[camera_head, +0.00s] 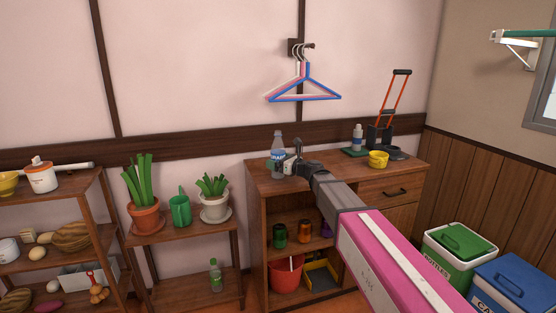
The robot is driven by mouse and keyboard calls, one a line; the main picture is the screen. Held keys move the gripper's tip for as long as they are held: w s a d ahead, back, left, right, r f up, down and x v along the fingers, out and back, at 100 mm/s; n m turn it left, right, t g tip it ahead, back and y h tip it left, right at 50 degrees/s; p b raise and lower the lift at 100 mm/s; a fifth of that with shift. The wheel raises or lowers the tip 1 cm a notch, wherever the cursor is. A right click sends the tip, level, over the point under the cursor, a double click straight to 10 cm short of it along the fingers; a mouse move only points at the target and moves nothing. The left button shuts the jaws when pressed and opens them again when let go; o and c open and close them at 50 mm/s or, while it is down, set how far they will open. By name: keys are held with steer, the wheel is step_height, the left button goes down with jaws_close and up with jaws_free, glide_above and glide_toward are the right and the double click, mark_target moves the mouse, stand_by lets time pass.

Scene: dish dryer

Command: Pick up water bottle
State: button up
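A clear water bottle (277,142) with a blue label stands upright at the left end of the wooden cabinet top, near the wall. My gripper (286,164) is at the lower part of this bottle, on its right side, and covers some of it. The fingers are small here, so I cannot tell whether they touch the bottle or are closed around it. Another bottle (358,138), pale with a blue band, stands farther right on the cabinet. A clear bottle with a green label (214,276) stands on the low shelf of the plant stand.
Potted plants (146,213) stand to the left. Recycling bins (463,249) are at the right.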

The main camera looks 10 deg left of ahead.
steer(key=c, duration=1)
steer(key=shift+r, duration=0.15)
steer(key=shift+c, duration=0.2)
